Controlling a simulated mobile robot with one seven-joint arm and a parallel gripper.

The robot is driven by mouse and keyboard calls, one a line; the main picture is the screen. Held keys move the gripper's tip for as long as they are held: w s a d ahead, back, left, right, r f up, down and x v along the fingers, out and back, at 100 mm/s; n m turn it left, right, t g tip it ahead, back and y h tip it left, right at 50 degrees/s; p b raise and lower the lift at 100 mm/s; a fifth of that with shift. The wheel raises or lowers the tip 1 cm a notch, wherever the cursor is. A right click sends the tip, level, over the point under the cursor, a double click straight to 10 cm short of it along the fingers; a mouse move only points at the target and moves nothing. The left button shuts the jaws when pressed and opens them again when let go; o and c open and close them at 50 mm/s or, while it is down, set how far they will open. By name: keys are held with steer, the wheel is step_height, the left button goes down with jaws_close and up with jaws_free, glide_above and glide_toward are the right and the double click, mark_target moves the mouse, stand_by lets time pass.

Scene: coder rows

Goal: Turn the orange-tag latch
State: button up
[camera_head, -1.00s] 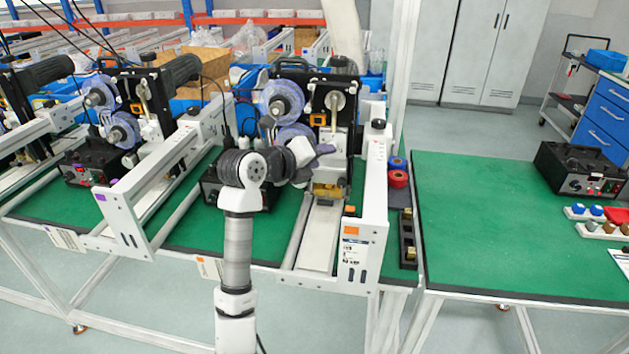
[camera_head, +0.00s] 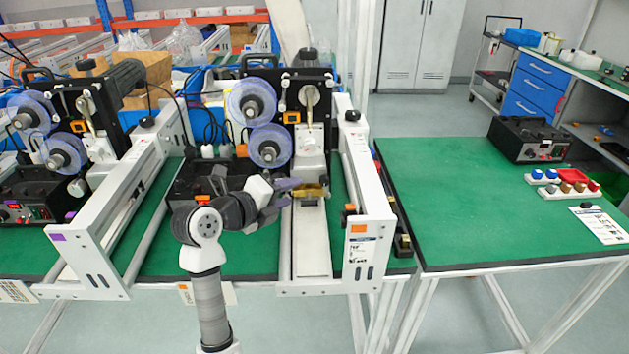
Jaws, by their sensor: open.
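The coder with orange tags stands at centre. My gripper (camera_head: 287,193) is open, low in front of the coder, just left of a brass-coloured block (camera_head: 312,190). It is well below the lever. Whether a fingertip touches the block cannot be told.
Two bluish film reels (camera_head: 252,101) sit left of the lever. A black control box (camera_head: 203,180) is behind my arm. A similar coder with a purple tag (camera_head: 57,238) stands at left. A green table (camera_head: 450,205) at right is mostly clear.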

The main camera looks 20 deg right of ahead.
mark_target(321, 180)
steer(key=p+x, duration=0.2)
steer(key=x, duration=0.9)
steer(key=shift+w+d+f, duration=0.1)
steer(key=shift+d, duration=0.1)
steer(key=shift+c, duration=0.2)
jaws_close()
steer(key=shift+r+p, duration=0.25)
steer(key=shift+p, duration=0.45)
steer(key=shift+r+m+y+p, duration=0.25)
steer(key=shift+m+y+p, duration=0.25)
steer(key=shift+p, duration=0.6)
steer(key=shift+d+f+y+p, duration=0.1)
steer(key=shift+y+p, duration=0.4)
steer(key=shift+p, duration=0.05)
steer(key=shift+f, duration=0.2)
